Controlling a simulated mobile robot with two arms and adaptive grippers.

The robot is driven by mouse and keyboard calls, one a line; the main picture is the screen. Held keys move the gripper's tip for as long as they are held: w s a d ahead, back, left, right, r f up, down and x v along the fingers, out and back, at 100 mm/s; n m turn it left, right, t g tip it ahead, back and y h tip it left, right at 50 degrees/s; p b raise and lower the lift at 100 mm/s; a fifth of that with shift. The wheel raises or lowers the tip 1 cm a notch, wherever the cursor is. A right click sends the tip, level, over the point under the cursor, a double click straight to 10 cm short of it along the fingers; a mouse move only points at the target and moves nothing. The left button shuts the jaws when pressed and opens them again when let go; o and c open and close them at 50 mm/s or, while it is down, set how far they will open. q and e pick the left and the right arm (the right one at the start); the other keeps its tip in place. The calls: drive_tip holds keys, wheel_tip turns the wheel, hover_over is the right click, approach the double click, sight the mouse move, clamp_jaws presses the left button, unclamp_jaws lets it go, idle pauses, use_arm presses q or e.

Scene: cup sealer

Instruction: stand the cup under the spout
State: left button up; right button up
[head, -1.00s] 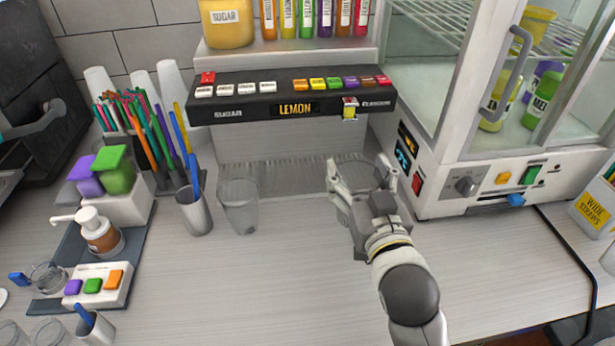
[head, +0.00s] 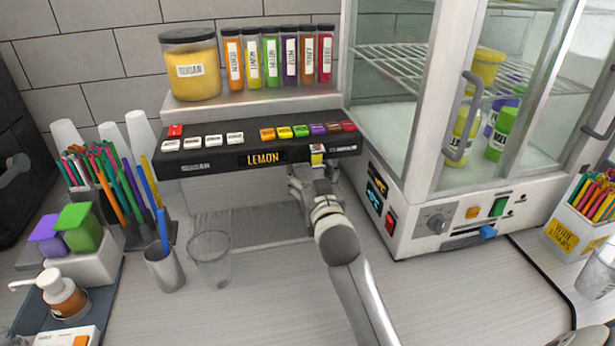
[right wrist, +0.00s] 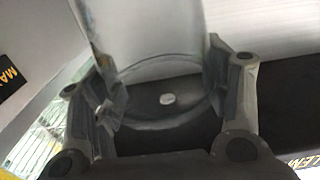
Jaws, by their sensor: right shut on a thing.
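My right gripper (head: 314,172) is shut on a clear cup (right wrist: 165,62), seen in the right wrist view with a fingertip on each side of its wall. In the head view the gripper is raised at the front of the dark dispenser panel (head: 220,160), just below the small yellow and white spout (head: 317,155). The held cup is hard to make out there, so I cannot tell whether it is centred under the spout. My left gripper is not in view.
Another clear cup (head: 210,262) stands on the counter, left of my right arm, beside a metal holder (head: 165,272). The white cabinet (head: 410,215) stands close on the right. The ribbed tray (head: 250,222) lies below the panel. The front middle counter is clear.

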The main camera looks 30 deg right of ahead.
sight(307, 179)
drive_tip(key=shift+x, duration=1.1)
drive_tip(key=shift+w+f, duration=0.1)
drive_tip(key=shift+f, duration=0.1)
wheel_tip(307, 179, down, 3)
drive_tip(key=shift+p, duration=0.55)
drive_tip(key=shift+f, duration=0.1)
drive_tip(key=shift+f, duration=0.1)
drive_tip(key=shift+f, duration=0.15)
drive_tip(key=o, duration=0.7)
